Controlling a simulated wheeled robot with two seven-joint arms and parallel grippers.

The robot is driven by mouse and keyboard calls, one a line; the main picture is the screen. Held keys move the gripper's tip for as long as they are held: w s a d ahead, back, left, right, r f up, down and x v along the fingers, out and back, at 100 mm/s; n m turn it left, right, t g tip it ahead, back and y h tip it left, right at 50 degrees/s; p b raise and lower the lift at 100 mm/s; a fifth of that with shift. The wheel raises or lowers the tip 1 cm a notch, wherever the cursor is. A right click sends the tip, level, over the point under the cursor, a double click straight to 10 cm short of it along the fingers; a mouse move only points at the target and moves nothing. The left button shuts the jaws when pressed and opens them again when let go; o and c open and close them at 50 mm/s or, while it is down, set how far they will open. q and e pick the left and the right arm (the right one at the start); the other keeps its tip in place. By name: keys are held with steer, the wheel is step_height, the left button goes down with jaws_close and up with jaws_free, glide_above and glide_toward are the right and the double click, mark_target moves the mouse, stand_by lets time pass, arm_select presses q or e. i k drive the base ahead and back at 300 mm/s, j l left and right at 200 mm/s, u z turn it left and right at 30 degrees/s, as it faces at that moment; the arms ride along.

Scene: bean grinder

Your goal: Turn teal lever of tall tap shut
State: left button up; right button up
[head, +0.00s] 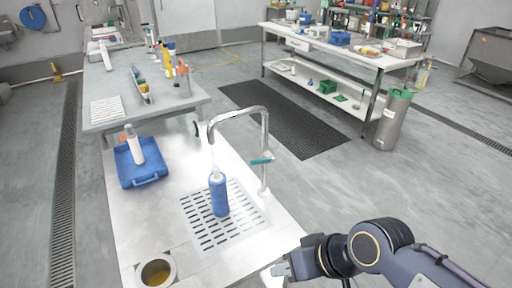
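The tall tap (266,128) is a silver arched pipe standing at the right side of the steel counter. Its teal lever (261,161) sticks out to the left from the upright pipe, roughly level. A blue bottle (219,197) with a pale neck stands upright on the drain grate, under the tap's spout. My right gripper (277,270) is at the bottom of the head view, near the counter's front right edge and well apart from the tap. It is small and seen at an angle, so its opening is unclear. My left gripper is out of view.
The slotted drain grate (238,232) is set in the steel counter (158,215). A blue tray (131,180) with a white bottle (134,146) lies at the left. A round opening with brown contents (157,273) is at the front. Air between gripper and tap looks clear.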

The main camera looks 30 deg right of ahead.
mark_target(271, 160)
steer(key=j+z, duration=0.3)
steer(key=z, duration=0.15)
steer(key=j+z, duration=0.7)
steer(key=z, duration=0.2)
